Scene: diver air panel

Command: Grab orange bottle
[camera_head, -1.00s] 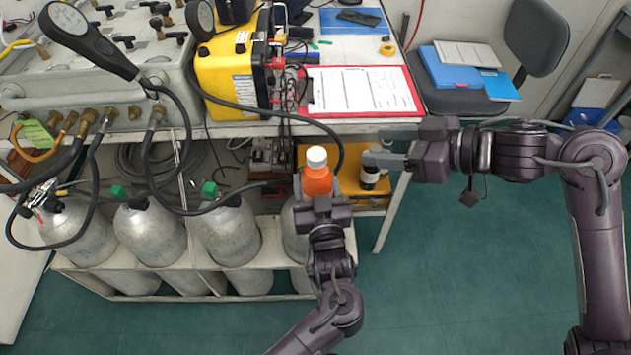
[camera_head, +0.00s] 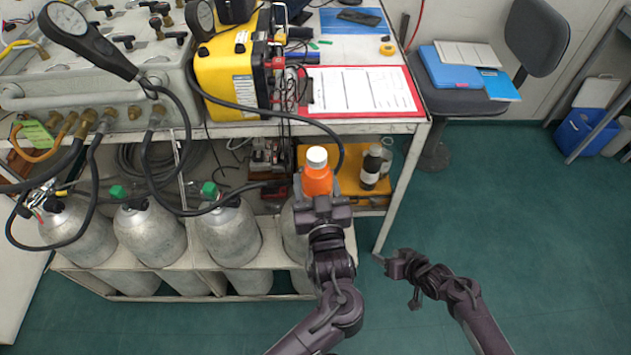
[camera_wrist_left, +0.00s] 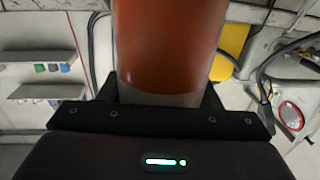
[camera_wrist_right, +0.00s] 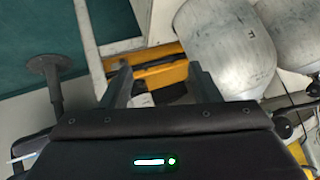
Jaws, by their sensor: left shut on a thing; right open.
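The orange bottle (camera_head: 317,180) with a white cap stands upright in the jaws of my left gripper (camera_head: 322,204), below the front edge of the bench in the head view. My right gripper (camera_head: 384,261) is low over the green floor, right of the bench leg, apart from the bottle. In the right wrist view, its two fingers (camera_wrist_right: 162,88) are spread with nothing held between them.
A dark bottle with a white label (camera_head: 371,167) stands on the lower shelf by a yellow case (camera_head: 345,186), beside a clear jar (camera_head: 387,158). Several grey cylinders (camera_head: 150,236) stand in a rack at left. A red clipboard (camera_head: 415,98) lies on the bench.

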